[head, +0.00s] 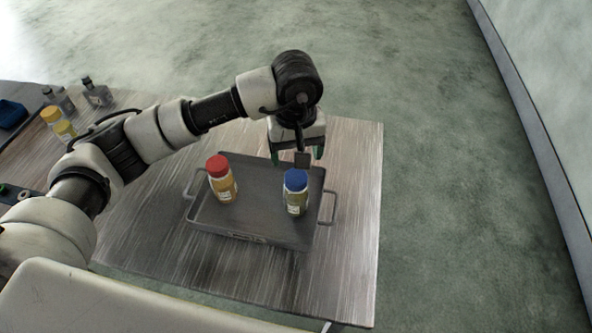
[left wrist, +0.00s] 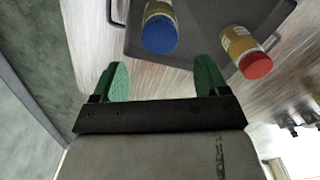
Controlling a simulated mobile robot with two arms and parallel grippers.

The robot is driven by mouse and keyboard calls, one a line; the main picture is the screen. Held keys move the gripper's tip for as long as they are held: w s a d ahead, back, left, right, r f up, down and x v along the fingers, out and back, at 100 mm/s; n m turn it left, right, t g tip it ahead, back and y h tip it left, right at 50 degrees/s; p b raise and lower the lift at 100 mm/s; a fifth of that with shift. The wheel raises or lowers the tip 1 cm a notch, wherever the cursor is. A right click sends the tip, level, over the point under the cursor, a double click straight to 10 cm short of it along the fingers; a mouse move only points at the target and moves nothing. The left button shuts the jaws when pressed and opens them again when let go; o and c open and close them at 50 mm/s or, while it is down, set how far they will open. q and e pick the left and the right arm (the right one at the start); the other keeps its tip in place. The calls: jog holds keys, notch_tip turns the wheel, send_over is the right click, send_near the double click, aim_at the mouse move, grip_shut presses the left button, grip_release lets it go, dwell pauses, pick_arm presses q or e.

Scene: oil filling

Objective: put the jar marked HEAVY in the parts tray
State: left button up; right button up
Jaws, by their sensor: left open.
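A jar with a blue lid (head: 296,190) stands upright in the right part of the dark grey parts tray (head: 255,235). A jar with a red lid (head: 221,180) stands upright in its left part. Both have yellowish bodies with labels too small to read, so I cannot tell which is marked HEAVY. My left gripper (head: 297,156) is open above the tray's far right edge, just behind the blue-lidded jar. In the left wrist view, nothing is between its green fingers (left wrist: 160,72); the blue-lidded jar (left wrist: 160,28) and red-lidded jar (left wrist: 246,50) are ahead of them.
My left arm spans above the table's left side. The wooden table top (head: 350,220) is clear right of the tray.

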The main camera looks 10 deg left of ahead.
pick_arm(q)
jog(key=shift+r+b, duration=0.3)
jog(key=shift+r, duration=1.85)
